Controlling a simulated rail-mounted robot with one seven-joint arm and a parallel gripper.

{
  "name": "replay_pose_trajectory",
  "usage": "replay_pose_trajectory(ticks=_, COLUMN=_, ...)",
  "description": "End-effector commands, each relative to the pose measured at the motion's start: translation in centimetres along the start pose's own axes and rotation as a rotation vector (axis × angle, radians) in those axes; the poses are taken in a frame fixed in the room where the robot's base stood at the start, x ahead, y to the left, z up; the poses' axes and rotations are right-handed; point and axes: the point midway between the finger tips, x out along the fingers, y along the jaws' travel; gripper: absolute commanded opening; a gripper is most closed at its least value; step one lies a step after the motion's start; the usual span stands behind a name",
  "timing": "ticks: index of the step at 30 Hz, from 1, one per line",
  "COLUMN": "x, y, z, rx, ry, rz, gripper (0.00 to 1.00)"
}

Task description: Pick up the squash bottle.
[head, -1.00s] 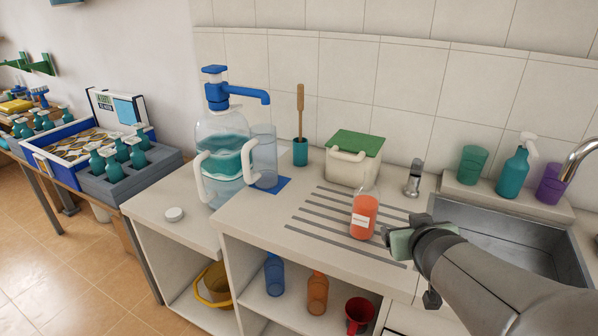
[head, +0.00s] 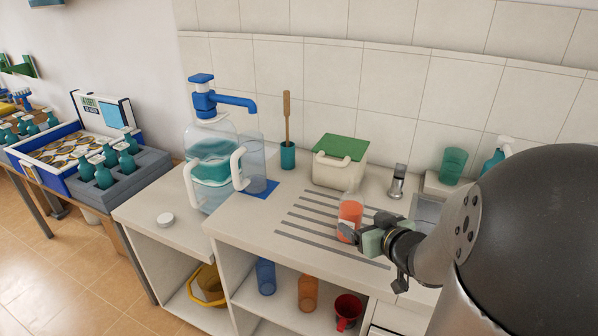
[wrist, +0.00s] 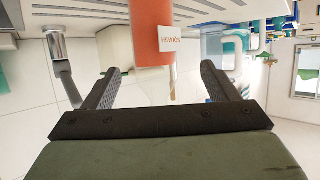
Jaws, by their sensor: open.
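The squash bottle (head: 349,212) is a small orange-red bottle with a white label, upright on the grooved drainer part of the counter. My gripper (head: 352,231) is at its front right, with the lower part of the bottle partly hidden behind it. In the wrist view, which is upside down, the bottle (wrist: 152,35) appears between the two open fingers of my gripper (wrist: 160,74), near their tips. Gaps show on both sides of it, and its label faces right.
A white container with a green lid (head: 340,162) stands behind the bottle, with a tap (head: 397,182) to its right. A large water dispenser (head: 210,165) and a clear jug (head: 252,165) stand left. The counter left of the bottle is clear.

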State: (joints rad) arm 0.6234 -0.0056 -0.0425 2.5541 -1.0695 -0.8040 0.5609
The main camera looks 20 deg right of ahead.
Motion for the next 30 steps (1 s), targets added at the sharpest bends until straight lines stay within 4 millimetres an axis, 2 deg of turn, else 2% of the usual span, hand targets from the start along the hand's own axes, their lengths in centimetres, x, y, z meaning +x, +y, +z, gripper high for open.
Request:
replay_pose_trajectory(ticks=1, x=0.3, y=-0.1, z=-0.4, rx=0.004, ry=-0.006, rz=-0.002, gripper=0.81)
replay_pose_trajectory(ticks=4, x=2.0, y=0.0, z=0.2, rx=-0.001, ry=-0.003, rz=0.000, gripper=0.81)
replay_pose_trajectory(ticks=11, x=3.5, y=0.1, z=0.1, rx=0.000, ry=-0.002, rz=0.001, gripper=0.81)
replay_pose_trajectory(ticks=19, x=7.3, y=0.8, z=-0.1, rx=-0.002, ry=-0.003, rz=0.000, gripper=0.81)
replay_pose_trajectory(ticks=23, x=8.1, y=0.8, z=-0.2, rx=-0.001, ry=-0.002, rz=0.002, gripper=0.81)
replay_pose_trajectory(ticks=29, x=8.2, y=0.8, z=-0.2, rx=-0.001, ry=-0.001, rz=0.002, gripper=0.81)
replay_pose_trajectory(ticks=30, x=8.2, y=0.8, z=-0.2, rx=-0.001, ry=-0.001, rz=0.002, gripper=0.72)
